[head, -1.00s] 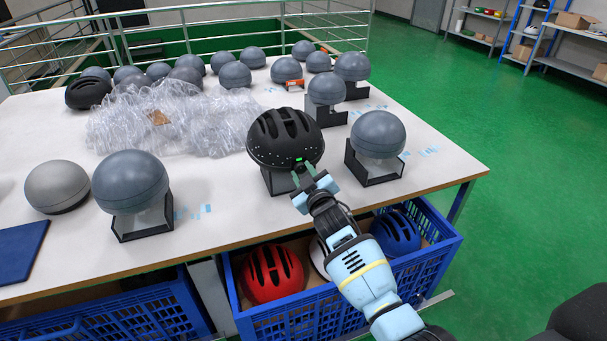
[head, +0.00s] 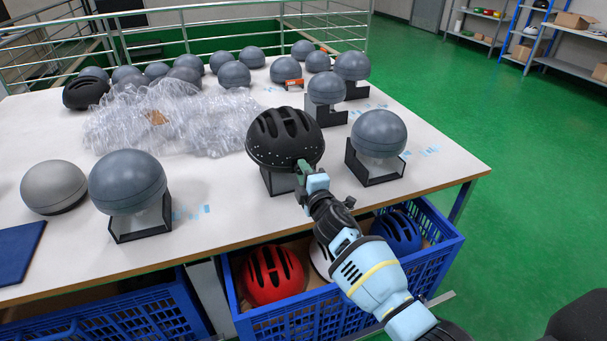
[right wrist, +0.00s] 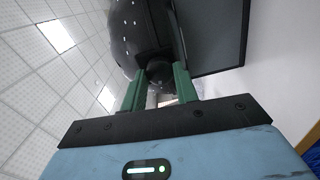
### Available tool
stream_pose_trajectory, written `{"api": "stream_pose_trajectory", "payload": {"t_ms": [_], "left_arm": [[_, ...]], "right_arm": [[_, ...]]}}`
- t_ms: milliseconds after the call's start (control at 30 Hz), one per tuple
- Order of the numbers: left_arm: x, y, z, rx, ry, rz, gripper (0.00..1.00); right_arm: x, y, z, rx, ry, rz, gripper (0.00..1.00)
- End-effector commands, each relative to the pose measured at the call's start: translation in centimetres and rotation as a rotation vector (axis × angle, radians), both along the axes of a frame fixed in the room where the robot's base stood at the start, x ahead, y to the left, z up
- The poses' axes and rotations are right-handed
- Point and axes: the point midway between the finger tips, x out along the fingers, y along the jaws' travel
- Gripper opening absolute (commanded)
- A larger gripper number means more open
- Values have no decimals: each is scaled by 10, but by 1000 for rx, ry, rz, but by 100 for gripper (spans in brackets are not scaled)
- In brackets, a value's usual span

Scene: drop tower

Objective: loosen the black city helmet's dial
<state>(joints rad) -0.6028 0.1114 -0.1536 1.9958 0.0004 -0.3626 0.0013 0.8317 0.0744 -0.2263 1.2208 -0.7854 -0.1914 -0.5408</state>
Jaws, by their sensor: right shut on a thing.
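The black city helmet (head: 284,138) sits on a headform on a black stand (head: 279,182) near the front of the table. My right gripper (head: 303,168) is at the helmet's lower near rim. In the right wrist view its two green fingers (right wrist: 157,90) are on either side of a small round black dial (right wrist: 159,73) below the helmet shell (right wrist: 135,30). The fingers are shut on the dial. In the head view the gripper hides the dial. My left gripper is not in view.
Grey headforms on stands flank the helmet, one at the right (head: 378,132) and one at the left (head: 127,182). Clear plastic wrap (head: 170,120) lies behind. A blue crate (head: 310,318) with a red helmet (head: 272,275) and other helmets stands under the table edge.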

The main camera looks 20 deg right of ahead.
Motion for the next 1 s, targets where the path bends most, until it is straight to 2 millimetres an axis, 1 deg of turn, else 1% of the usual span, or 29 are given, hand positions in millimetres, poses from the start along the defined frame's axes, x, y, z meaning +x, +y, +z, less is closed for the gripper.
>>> {"api": "stream_pose_trajectory", "payload": {"t_ms": [367,1000], "left_arm": [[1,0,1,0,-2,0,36],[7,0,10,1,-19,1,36]], "right_arm": [[1,-1,3,-362,-16,-1,7],[1,-1,3,-968,-37,-5,7]]}}
